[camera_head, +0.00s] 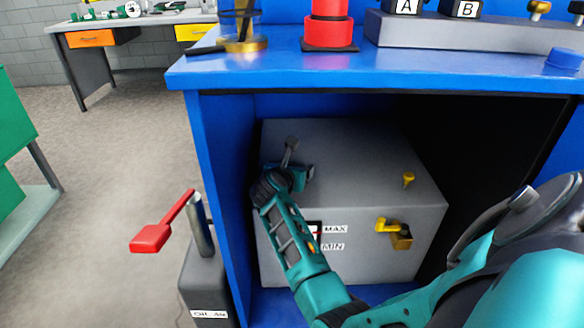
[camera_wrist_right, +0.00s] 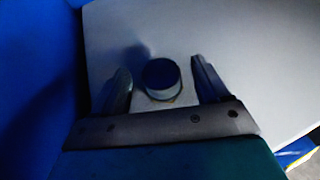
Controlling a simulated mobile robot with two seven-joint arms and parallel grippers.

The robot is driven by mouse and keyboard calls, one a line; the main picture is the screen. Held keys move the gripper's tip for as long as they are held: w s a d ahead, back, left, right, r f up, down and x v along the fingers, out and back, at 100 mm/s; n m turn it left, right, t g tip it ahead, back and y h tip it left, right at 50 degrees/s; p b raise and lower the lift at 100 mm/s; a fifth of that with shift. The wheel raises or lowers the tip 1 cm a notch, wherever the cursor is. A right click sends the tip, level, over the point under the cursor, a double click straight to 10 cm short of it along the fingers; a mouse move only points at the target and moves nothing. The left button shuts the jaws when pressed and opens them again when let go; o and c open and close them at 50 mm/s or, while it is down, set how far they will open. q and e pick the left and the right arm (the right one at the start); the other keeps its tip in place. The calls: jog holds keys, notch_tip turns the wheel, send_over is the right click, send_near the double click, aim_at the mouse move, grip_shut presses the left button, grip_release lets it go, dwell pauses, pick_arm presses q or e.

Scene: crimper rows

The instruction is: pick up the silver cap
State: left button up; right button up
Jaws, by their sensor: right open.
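The silver cap (camera_head: 291,143) appears as a small grey knob at the back left of the grey tank's top (camera_head: 340,140), inside the blue cabinet. In the right wrist view the cap (camera_wrist_right: 162,76) is a dark, round cylinder on a pale base, in shadow. My right gripper (camera_head: 288,172) reaches in over the tank, just in front of the cap. In the wrist view the open fingers of my right gripper (camera_wrist_right: 163,80) stand on either side of the cap, with a visible gap on each side. Whether the fingers are level with it is unclear. My left gripper is out of view.
The cabinet's blue left wall (camera_head: 222,190) is close beside my right gripper. A yellow plug (camera_head: 408,179) and yellow tap (camera_head: 398,232) are on the tank's right. A red-handled lever (camera_head: 162,222) stands outside at left. The blue top (camera_head: 340,72) overhangs the tank.

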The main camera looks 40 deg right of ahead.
jog(key=shift+w+d+f, duration=0.1)
jog(key=c, duration=1.1)
